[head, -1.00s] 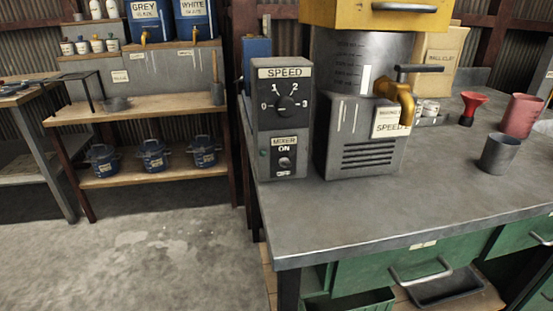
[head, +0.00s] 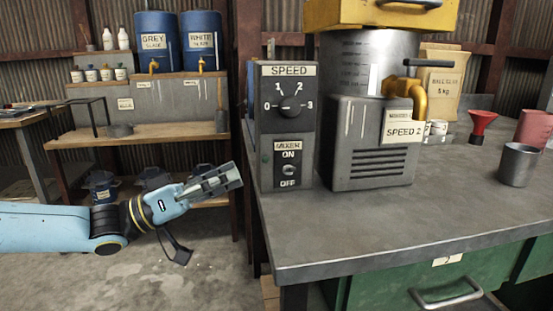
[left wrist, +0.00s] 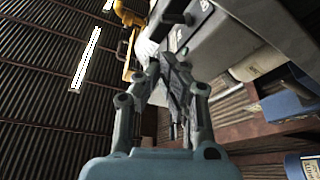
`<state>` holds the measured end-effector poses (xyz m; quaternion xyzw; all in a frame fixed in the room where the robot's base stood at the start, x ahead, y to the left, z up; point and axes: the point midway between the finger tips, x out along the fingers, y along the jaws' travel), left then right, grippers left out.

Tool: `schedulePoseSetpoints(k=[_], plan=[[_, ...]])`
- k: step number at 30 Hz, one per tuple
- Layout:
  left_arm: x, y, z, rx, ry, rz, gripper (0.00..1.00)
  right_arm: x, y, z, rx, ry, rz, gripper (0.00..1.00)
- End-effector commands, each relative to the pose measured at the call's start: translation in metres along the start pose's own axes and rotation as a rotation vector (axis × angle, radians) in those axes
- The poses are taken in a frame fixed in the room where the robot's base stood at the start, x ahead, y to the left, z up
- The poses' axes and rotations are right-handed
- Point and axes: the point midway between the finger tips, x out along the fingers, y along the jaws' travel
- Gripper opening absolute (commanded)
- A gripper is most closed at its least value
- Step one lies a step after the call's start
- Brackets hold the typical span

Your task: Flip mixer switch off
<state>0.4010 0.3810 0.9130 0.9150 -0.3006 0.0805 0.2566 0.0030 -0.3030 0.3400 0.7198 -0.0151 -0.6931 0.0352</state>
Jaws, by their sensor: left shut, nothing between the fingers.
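The mixer switch (head: 289,171) is a small metal toggle between the ON and OFF labels on the lower front of a dark control box (head: 286,130). Its lever looks short and I cannot tell surely which way it tips. Above it, the speed dial (head: 289,104) has marks 0 to 3. The grey mixer (head: 369,140) stands right of the box. My left gripper (head: 236,175) is shut and empty, in front of the bench's left edge, left of the switch and apart from it. The left wrist view shows its fingers (left wrist: 168,60) close together. My right gripper is out of view.
The metal bench (head: 400,220) has a clear front area. A grey cup (head: 519,164), a red funnel (head: 481,123) and a paper bag (head: 443,82) stand to the right. Behind my left arm is a wooden shelf (head: 150,138) with blue barrels (head: 157,42).

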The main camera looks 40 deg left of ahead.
Motion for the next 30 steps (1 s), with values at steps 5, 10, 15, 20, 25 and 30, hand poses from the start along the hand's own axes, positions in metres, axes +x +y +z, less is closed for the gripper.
schedulePoseSetpoints(k=[5, 10, 15, 20, 25, 30], plan=[[0.011, -0.001, 0.001, 0.002, 0.002, 0.000, 0.00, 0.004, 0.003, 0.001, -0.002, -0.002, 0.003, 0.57], [0.040, -0.002, 0.003, 0.003, 0.003, 0.002, 0.00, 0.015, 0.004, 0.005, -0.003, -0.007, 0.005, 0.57], [0.070, -0.002, 0.003, 0.003, 0.002, 0.000, 0.00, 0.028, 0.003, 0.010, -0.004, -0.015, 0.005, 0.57], [0.090, -0.002, 0.004, 0.002, 0.000, -0.002, 0.00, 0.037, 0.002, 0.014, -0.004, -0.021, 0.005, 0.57], [0.099, -0.001, 0.002, 0.002, -0.001, -0.003, 0.00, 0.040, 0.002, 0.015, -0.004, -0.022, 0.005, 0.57], [0.100, -0.001, 0.001, 0.002, -0.001, -0.002, 0.00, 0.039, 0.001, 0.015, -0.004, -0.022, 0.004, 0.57]])
